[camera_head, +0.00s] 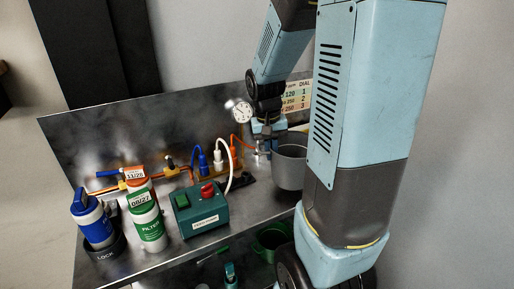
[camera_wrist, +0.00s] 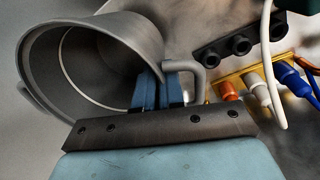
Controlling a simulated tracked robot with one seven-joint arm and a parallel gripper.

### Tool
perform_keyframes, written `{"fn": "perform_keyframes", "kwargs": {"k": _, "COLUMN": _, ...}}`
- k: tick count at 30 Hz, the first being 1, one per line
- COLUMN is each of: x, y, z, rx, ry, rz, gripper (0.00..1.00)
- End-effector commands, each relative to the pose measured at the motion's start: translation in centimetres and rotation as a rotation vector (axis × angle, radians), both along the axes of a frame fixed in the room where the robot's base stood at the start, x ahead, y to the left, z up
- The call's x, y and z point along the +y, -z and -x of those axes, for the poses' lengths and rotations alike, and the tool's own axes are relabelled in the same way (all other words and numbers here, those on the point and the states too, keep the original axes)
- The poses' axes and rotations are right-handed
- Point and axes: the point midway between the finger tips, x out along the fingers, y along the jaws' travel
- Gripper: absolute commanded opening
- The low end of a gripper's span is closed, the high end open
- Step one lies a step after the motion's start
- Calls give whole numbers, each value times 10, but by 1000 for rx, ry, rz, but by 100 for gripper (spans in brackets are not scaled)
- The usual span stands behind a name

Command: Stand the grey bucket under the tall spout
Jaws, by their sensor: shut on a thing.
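The grey bucket (camera_head: 290,166) hangs at the right side of the metal bench, partly hidden behind my arm. My gripper (camera_head: 264,142) is beside its left side and shut on it. In the wrist view the bucket (camera_wrist: 152,38) is large at the left, its open mouth facing the camera and its inside looking empty. The blue fingers of my gripper (camera_wrist: 160,90) are between the bucket wall and its grey handle loop (camera_wrist: 196,68); exactly which part they pinch is partly hidden. I cannot make out the tall spout in either view.
A green switch box (camera_head: 201,208) and white filter cartridges (camera_head: 145,215) stand further left. A green bucket (camera_head: 270,240) is on the lower shelf.

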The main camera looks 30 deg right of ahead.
Motion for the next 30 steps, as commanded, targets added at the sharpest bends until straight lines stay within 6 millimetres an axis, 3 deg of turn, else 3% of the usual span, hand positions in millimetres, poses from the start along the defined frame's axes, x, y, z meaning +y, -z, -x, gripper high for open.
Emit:
{"fn": "perform_keyframes", "kwargs": {"k": 6, "x": 0, "y": 1, "z": -48, "rx": 2, "ry": 3, "rz": -1, "gripper": 0}}
{"fn": "perform_keyframes", "kwargs": {"k": 13, "x": 1, "y": 0, "z": -87, "rx": 0, "ry": 3, "rz": 0, "gripper": 0}}
{"fn": "perform_keyframes", "kwargs": {"k": 19, "x": 2, "y": 3, "z": -95, "rx": 1, "ry": 3, "rz": 0, "gripper": 0}}
{"fn": "perform_keyframes", "kwargs": {"k": 27, "x": 2, "y": 33, "z": -94, "rx": 2, "ry": 3, "rz": -1, "gripper": 0}}
{"fn": "perform_keyframes", "kwargs": {"k": 30, "x": 2, "y": 36, "z": -94, "rx": 1, "ry": 4, "rz": 0, "gripper": 0}}
